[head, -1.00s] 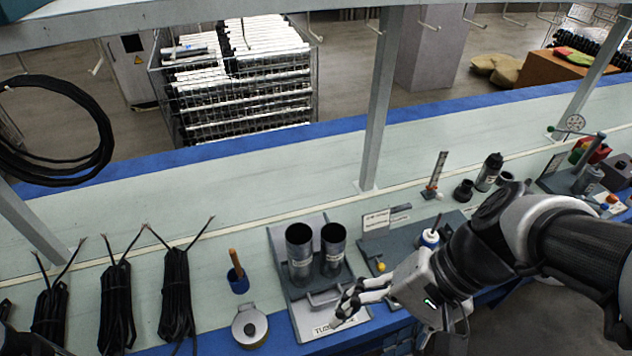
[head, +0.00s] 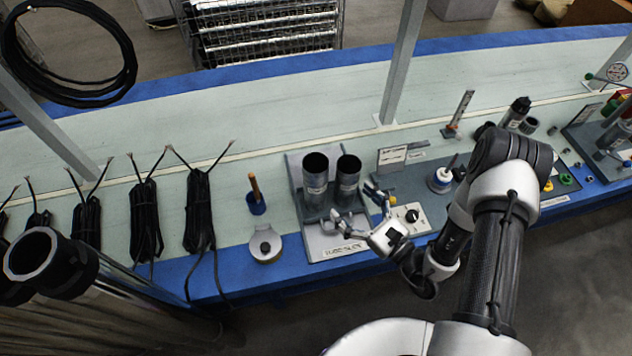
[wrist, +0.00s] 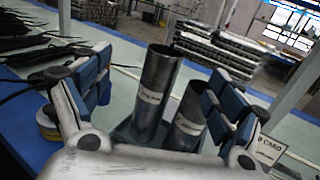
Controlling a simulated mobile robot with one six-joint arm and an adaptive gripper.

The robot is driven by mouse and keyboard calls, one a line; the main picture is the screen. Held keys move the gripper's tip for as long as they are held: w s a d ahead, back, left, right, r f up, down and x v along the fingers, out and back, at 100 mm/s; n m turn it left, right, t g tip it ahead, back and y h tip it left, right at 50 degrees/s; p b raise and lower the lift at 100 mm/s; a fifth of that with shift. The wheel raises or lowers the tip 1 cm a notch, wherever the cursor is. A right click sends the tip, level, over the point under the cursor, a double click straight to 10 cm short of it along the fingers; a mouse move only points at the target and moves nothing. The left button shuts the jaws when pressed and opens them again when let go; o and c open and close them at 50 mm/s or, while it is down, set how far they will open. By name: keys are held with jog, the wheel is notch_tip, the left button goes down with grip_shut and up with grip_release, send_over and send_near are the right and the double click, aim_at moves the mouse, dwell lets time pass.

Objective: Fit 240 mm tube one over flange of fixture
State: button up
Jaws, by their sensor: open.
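Two dark metal tubes with white labels, a left one (head: 316,183) and a right one (head: 347,183), stand upright side by side in a grey holder (head: 322,245). In the wrist view the left tube (wrist: 154,98) and right tube (wrist: 187,118) show ahead, between my spread fingers. I cannot tell which is tube one. My gripper (head: 355,203) is open and empty, in front of the tubes and apart from them; its blue-padded fingers show in the wrist view (wrist: 160,75). I cannot make out the flanged fixture for certain.
Left of the holder are a round grey lidded item (head: 265,246), a blue cup with a brown handle (head: 256,203) and black cable bundles (head: 199,215). A dark collared pipe (head: 40,262) rises at lower left. A rack upright (head: 402,65) stands behind. The rear bench strip is mostly clear.

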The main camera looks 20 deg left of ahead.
aim_at(308, 157)
jog(key=shift+m+t+h, duration=0.6)
jog(key=f+b+x, duration=0.1)
jog(key=x, duration=0.4)
jog(key=b+x, duration=0.1)
jog(key=x, duration=0.5)
jog(key=f+b+x, duration=0.1)
jog(key=x, duration=0.4)
jog(key=shift+w+a+f, duration=0.15)
jog(key=shift+w+f, duration=0.15)
jog(key=shift+f, duration=0.05)
jog(key=shift+c, duration=0.6)
grip_shut()
